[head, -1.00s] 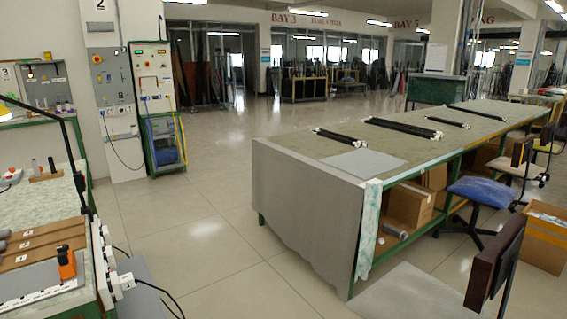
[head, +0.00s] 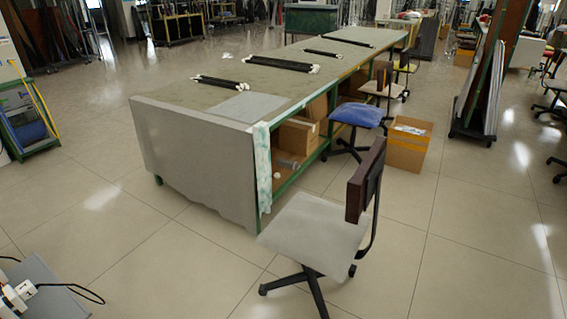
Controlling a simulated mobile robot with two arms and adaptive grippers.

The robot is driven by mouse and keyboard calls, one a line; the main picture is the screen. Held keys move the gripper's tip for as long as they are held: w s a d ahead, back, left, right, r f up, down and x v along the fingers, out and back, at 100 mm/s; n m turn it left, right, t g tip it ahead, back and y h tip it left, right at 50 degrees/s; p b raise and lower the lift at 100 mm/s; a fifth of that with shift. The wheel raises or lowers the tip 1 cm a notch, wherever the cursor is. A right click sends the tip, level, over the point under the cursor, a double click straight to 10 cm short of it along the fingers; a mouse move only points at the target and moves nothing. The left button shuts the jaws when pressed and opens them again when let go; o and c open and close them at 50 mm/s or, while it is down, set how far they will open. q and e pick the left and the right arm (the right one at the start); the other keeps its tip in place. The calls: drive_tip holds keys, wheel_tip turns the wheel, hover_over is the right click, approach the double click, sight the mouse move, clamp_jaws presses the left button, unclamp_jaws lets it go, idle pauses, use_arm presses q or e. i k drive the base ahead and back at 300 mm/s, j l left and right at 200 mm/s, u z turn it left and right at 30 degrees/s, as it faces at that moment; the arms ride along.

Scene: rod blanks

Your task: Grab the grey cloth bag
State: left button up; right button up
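I cannot make out a grey cloth bag in the head view. A grey sheet (head: 190,160) hangs over the near end of the long worktable, but it does not look like a bag. A small grey item (head: 288,163) lies on the table's lower shelf, too small to tell what it is. Neither of my grippers is in view.
The long worktable (head: 262,78) carries bundles of black rods (head: 222,82). A grey-seated chair (head: 316,226) stands at its near right corner, with a blue-seated chair (head: 357,115) and an open cardboard box (head: 408,145) beyond.

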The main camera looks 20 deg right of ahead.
sight(292, 165)
drive_tip(key=i+l+z, duration=0.1)
drive_tip(key=l+z, duration=0.25)
drive_tip(key=i+l+z, duration=0.15)
drive_tip(key=l+z, duration=0.2)
drive_tip(key=l, duration=0.15)
drive_tip(key=i+l+z, duration=0.45)
drive_tip(key=l+z, duration=0.2)
drive_tip(key=i+l+z, duration=0.75)
drive_tip(key=i, duration=0.25)
drive_tip(key=i+u, duration=0.2)
drive_tip(key=i, duration=0.45)
drive_tip(key=i+u, duration=0.25)
drive_tip(key=i, duration=0.4)
drive_tip(key=i+l+u, duration=0.2)
drive_tip(key=i, duration=0.4)
drive_tip(key=i+j+u, duration=0.2)
drive_tip(key=u, duration=0.25)
drive_tip(key=i+u, duration=0.7)
drive_tip(key=u, duration=0.15)
drive_tip(key=i+l+u, duration=0.1)
drive_tip(key=i+u, duration=0.15)
drive_tip(key=u, duration=0.15)
drive_tip(key=i+l+u, duration=0.25)
drive_tip(key=u, duration=0.2)
